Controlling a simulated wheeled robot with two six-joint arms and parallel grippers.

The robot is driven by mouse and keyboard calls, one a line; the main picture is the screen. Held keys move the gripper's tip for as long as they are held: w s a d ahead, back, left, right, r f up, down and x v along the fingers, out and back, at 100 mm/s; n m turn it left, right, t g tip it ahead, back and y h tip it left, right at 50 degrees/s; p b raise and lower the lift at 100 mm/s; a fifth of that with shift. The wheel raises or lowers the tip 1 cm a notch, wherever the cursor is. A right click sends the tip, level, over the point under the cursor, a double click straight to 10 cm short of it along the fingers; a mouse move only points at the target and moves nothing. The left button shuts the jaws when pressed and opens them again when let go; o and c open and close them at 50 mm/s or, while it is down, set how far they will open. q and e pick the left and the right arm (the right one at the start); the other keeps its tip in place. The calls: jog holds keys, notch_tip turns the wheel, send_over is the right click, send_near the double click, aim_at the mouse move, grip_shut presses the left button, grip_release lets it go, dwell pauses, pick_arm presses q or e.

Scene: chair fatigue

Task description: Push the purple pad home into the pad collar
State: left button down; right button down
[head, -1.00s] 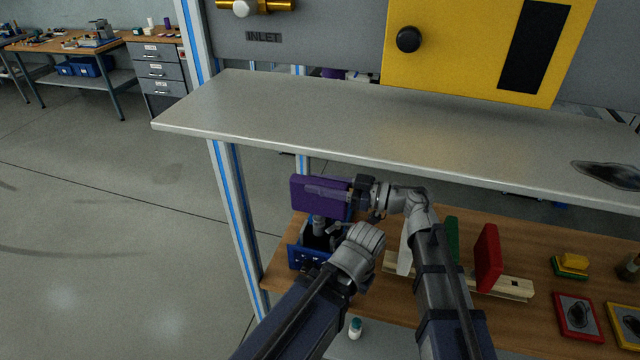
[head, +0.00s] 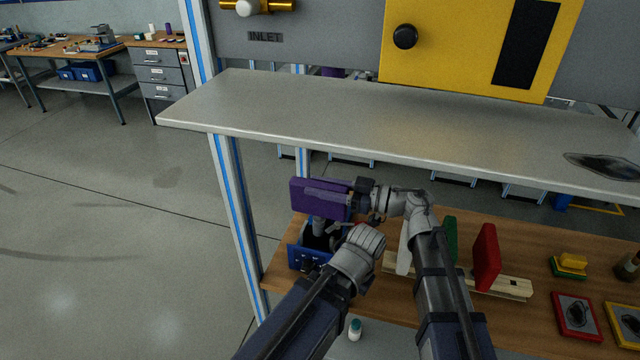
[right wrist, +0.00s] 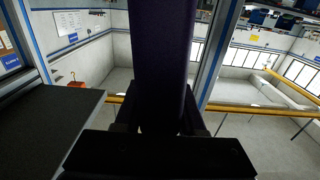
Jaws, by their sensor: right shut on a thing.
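The purple pad (head: 312,198) is held up over the left end of the wooden bench, below the grey shelf. My right gripper (head: 348,199) is shut on its right side. In the right wrist view the pad (right wrist: 160,65) stands upright between the fingers (right wrist: 158,128). My left gripper (head: 342,236) is low, beside the blue bin and below the pad; my wrist hides most of its fingers, so its opening does not show. I cannot pick out the pad collar in either view.
The grey shelf (head: 330,115) hangs above my arms, with a blue-edged post (head: 232,190) at left. The blue bin (head: 299,256) is on the bench (head: 400,285). Green (head: 451,238) and red (head: 487,257) pads stand in a wooden rack at right. Open floor lies left.

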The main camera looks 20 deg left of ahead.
pick_arm(q)
jog(key=shift+s+f, duration=0.7)
jog(key=shift+s, duration=0.25)
pick_arm(e)
jog(key=shift+f, duration=0.7)
jog(key=shift+w+a+r+p, duration=0.1)
jog(key=shift+w+r+p, duration=0.05)
jog(key=shift+p, duration=0.3)
jog(key=shift+w+r, duration=0.15)
jog(key=shift+w, duration=0.05)
pick_arm(q)
jog(key=shift+w+a+r+g+p, duration=0.1)
jog(key=shift+w+r+g+p, duration=0.2)
jog(key=shift+w+r+p, duration=0.1)
pick_arm(e)
jog(key=shift+w+a, duration=0.1)
pick_arm(q)
jog(key=shift+w+r, duration=0.1)
jog(key=shift+w, duration=0.05)
pick_arm(e)
jog(key=shift+w, duration=0.15)
pick_arm(q)
jog(key=shift+w, duration=0.1)
pick_arm(e)
jog(key=shift+w, duration=0.2)
